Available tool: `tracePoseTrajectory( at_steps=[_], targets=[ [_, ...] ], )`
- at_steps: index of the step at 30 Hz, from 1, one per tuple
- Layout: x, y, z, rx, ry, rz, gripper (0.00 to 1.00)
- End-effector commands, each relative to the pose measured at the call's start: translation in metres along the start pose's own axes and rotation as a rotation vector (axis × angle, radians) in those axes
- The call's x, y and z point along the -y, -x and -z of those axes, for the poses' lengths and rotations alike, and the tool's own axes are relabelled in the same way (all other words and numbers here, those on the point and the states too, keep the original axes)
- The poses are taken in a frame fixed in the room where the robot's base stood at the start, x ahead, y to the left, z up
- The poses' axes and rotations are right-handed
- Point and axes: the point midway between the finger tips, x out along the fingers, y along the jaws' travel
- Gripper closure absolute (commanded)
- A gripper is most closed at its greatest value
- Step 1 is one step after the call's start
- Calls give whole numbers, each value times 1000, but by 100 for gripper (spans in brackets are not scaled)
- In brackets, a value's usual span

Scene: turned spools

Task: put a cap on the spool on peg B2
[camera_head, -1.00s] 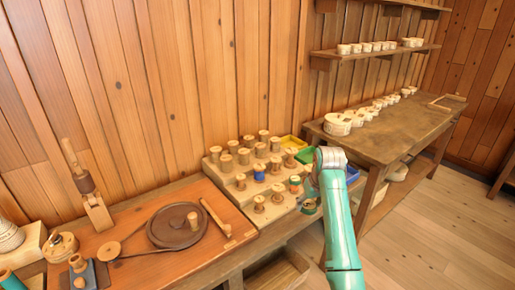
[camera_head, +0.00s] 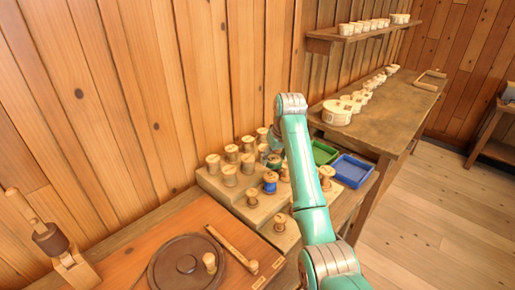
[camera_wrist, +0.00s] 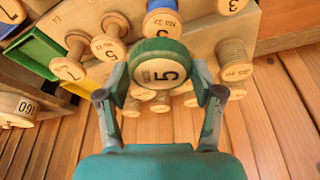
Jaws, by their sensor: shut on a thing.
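My gripper (camera_wrist: 161,95) is shut on a round green-sided piece (camera_wrist: 160,58) with a pale face marked 5. One finger is at each side of it in the wrist view. I cannot tell whether it is a cap or a green-wound spool. In the head view, the arm reaches over the stepped wooden rack (camera_head: 208,184), and a green piece (camera_head: 274,161) shows beside the arm. A blue-wound spool (camera_head: 270,182) stands on the rack; it also shows in the wrist view (camera_wrist: 161,22). No peg label B2 is readable. The arm hides part of the rack.
Several plain wooden spools (camera_head: 229,175) stand on the rack. A green tray (camera_head: 324,153) and a blue tray (camera_head: 352,170) lie to its right. A brown round plate (camera_head: 180,270) is on the front bench. A second table (camera_head: 390,115) stands behind with pale round boxes (camera_head: 337,114).

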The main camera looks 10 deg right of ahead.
Motion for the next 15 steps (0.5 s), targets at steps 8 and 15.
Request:
tracePoseTrajectory(
  at_steps=[8,15],
  targets=[
    [0,-5,-2,0,0,0,57],
    [0,-22,-7,1,0,0,57]
  ],
)
